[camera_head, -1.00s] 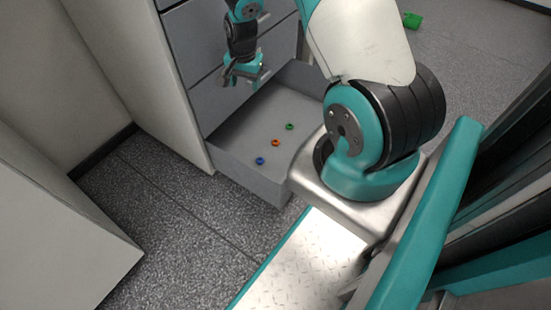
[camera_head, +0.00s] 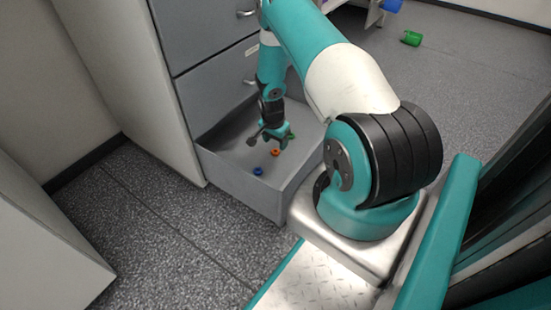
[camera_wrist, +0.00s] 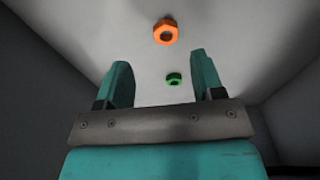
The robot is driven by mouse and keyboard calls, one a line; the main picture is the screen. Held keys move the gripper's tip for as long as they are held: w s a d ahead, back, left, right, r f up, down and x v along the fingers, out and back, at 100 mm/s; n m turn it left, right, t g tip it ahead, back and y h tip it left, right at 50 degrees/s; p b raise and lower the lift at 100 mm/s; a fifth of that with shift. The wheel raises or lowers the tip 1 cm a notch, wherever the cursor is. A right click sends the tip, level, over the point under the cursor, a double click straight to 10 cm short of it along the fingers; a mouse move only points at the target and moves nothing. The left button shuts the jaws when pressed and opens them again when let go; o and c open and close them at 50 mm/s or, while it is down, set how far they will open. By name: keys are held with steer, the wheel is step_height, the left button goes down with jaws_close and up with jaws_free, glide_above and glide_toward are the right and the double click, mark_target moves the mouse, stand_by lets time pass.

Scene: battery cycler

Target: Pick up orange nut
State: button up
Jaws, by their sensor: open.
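The orange nut (camera_head: 276,152) lies on the floor of the open grey drawer (camera_head: 240,190). In the wrist view the orange nut (camera_wrist: 166,32) is beyond the fingertips, near the top centre. My gripper (camera_head: 272,140) is lowered into the drawer, close to the nut. In the wrist view my gripper (camera_wrist: 160,78) has its two teal fingers apart, with nothing held between them. A green nut (camera_wrist: 174,79) shows in the gap between the fingers, on the drawer floor. In the head view my gripper partly hides that area.
A blue nut (camera_head: 258,170) lies in the drawer near its front wall, beside the orange one. The drawer walls surround the nuts closely. Closed drawers (camera_head: 215,85) stand above at the back. A green object (camera_head: 411,38) and a blue object (camera_head: 391,5) lie farther off.

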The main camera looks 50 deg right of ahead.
mark_target(275, 151)
steer(key=shift+w+d+f+b, duration=0.1)
steer(key=shift+w+f+b, duration=0.05)
steer(key=shift+f+b, duration=0.75)
steer(key=shift+w+d+f+b, duration=0.15)
steer(key=shift+f+b, duration=0.55)
steer(key=shift+f, duration=0.45)
steer(key=shift+w+d+f+b, duration=0.1)
steer(key=shift+f+b, duration=0.7)
steer(key=shift+f, duration=0.2)
steer(key=shift+r, duration=0.1)
steer(key=c, duration=1)
